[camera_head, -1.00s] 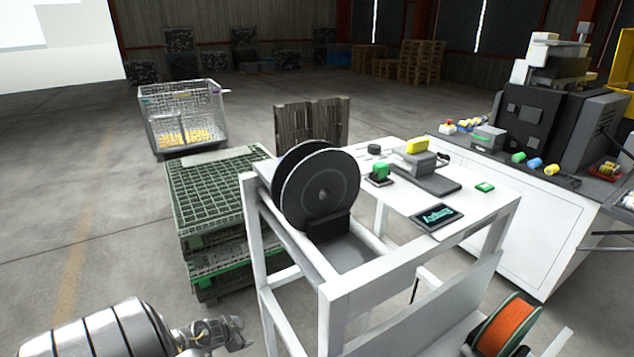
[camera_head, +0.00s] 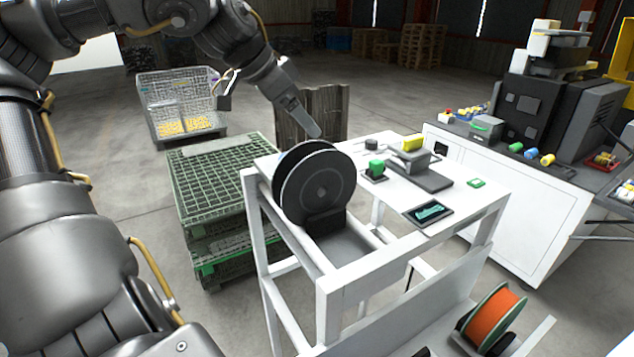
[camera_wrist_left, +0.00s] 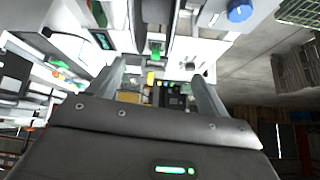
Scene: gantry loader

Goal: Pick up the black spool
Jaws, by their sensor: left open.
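The black spool (camera_head: 317,190) stands upright in a cradle on the left end of the white frame cart (camera_head: 330,285) in the head view. Its round grey-black face is turned toward me. My left gripper (camera_head: 312,128) hangs just above and behind the spool's top edge, with its fingers pointing down to the right. It is apart from the spool as far as I can tell. In the left wrist view its two fingers (camera_wrist_left: 161,80) are spread with nothing held between them. I cannot make out the spool clearly there. My right gripper is not in view.
A green switch (camera_head: 376,168), a yellow-topped device (camera_head: 412,143) and a small screen (camera_head: 429,212) sit on the white tabletop. An orange spool (camera_head: 495,318) is low at the right. A green crate (camera_head: 215,185) stands left of the cart, with a wire basket (camera_head: 150,105) behind.

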